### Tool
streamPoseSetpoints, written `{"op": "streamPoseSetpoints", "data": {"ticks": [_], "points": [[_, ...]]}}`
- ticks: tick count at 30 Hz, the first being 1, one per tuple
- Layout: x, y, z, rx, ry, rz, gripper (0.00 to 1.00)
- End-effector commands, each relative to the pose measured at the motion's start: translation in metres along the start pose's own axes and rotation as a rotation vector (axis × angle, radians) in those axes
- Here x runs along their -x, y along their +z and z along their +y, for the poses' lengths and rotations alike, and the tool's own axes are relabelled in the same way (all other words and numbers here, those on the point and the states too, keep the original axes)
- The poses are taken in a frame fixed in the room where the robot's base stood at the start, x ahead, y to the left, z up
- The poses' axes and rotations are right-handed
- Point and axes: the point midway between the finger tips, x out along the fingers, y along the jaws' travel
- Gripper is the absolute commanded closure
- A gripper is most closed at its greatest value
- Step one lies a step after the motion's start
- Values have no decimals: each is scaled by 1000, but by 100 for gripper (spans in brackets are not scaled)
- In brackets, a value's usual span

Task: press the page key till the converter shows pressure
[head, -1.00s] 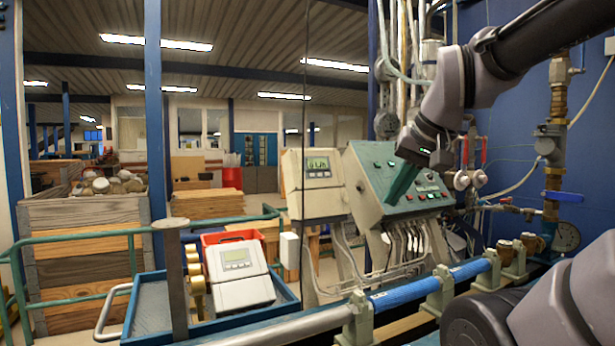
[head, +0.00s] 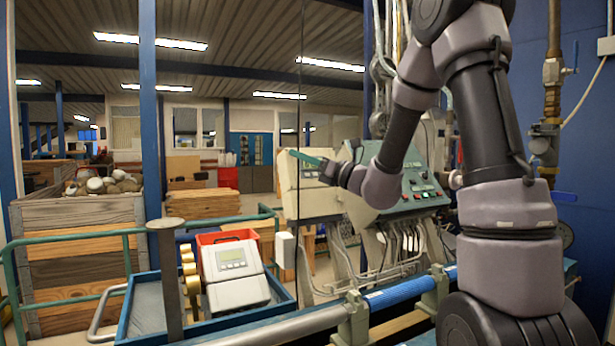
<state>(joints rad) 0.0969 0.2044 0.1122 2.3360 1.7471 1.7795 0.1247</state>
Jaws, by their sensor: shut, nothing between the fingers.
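A white converter box (head: 295,203) with a small display stands beside the green control panel. My gripper (head: 292,153) lies across its upper front in the head view. The gripper is shut and empty, its teal fingers pointing left. The hand and fingers hide part of the display and the area to its right. I cannot read the display or make out a page key. A second white box with a grey display (head: 232,262) lies tilted in the blue tray. I cannot tell whether my fingers touch the converter.
The green control panel (head: 421,182) with several buttons stands right of the converter, partly behind my arm. A blue tray (head: 140,303) with brass fittings and a red bin sits in front on the left. A blue pipe (head: 400,291) runs along the bench front.

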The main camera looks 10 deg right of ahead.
Motion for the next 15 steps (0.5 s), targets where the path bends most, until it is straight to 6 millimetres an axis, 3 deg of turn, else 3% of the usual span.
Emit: {"op": "streamPoseSetpoints", "data": {"ticks": [1,3,6,10,15], "points": [[2,-2,-29,-69,-78,-67,100],[9,-2,-63,-140,-174,-158,100],[20,-3,-98,-202,-275,-252,100],[30,-5,-121,-239,-343,-317,100],[34,-5,-126,-247,-362,-335,100]]}}
